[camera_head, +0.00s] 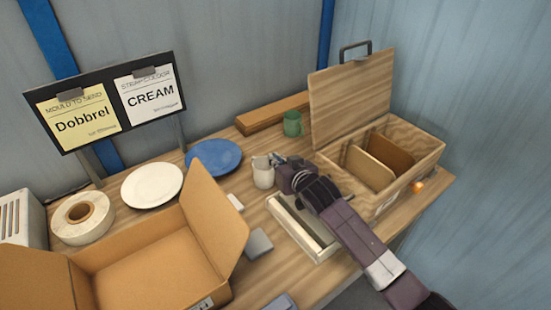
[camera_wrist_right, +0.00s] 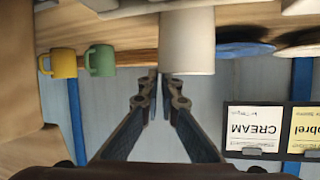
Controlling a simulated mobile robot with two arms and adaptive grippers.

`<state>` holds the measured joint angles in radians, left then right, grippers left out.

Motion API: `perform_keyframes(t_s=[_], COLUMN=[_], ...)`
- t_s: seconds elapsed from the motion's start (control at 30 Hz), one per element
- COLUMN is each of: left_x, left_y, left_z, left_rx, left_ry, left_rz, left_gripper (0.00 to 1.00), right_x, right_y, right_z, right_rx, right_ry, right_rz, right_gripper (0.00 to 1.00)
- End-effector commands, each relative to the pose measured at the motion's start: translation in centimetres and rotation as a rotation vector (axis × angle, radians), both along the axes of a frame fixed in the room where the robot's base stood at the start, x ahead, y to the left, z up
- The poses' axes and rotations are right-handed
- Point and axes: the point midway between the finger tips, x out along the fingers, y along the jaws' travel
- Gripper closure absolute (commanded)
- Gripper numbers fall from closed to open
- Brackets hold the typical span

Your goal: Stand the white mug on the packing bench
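The white mug (camera_head: 263,174) is upright over the middle of the packing bench (camera_head: 334,273), just left of my right gripper (camera_head: 272,159). In the right wrist view, which is upside down, the mug (camera_wrist_right: 188,42) fills the top centre. There the fingers of my right gripper (camera_wrist_right: 161,78) are nearly together at the mug's side edge, near its rim. They look shut on it, with the handle hidden. I cannot tell whether the mug's base touches the bench. My left gripper is out of view.
A green mug (camera_head: 292,123) stands behind; a yellow mug (camera_wrist_right: 62,63) shows beside it in the wrist view. An open wooden box (camera_head: 430,155) is right, a shallow tray (camera_head: 287,222) lies under my right arm. Plates (camera_head: 213,157) and a cardboard box (camera_head: 150,262) are left.

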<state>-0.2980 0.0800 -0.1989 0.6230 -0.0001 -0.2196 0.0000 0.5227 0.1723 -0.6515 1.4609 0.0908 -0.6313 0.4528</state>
Motion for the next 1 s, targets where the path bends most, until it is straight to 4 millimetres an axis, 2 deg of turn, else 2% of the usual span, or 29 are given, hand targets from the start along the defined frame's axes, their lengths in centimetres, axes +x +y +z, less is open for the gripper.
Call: perform_keyframes(t_s=[0.27,0.47,0.8,1.0], left_x=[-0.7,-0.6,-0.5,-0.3], left_y=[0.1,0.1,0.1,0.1], left_z=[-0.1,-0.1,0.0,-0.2], left_rx=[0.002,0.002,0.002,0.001], left_ry=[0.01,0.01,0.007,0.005], left_rz=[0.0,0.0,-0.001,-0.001], left_gripper=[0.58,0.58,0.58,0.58], right_x=[0.0,0.0,0.0,-1.5], right_y=[0.1,0.0,0.0,-0.7], right_z=[0.0,-0.1,0.1,0.6], right_rx=[0.002,0.001,0.0,0.001], right_ry=[-0.002,0.0,0.0,-0.001], right_rz=[0.0,0.0,0.0,0.0], right_gripper=[1.0,0.79,0.78,0.78])
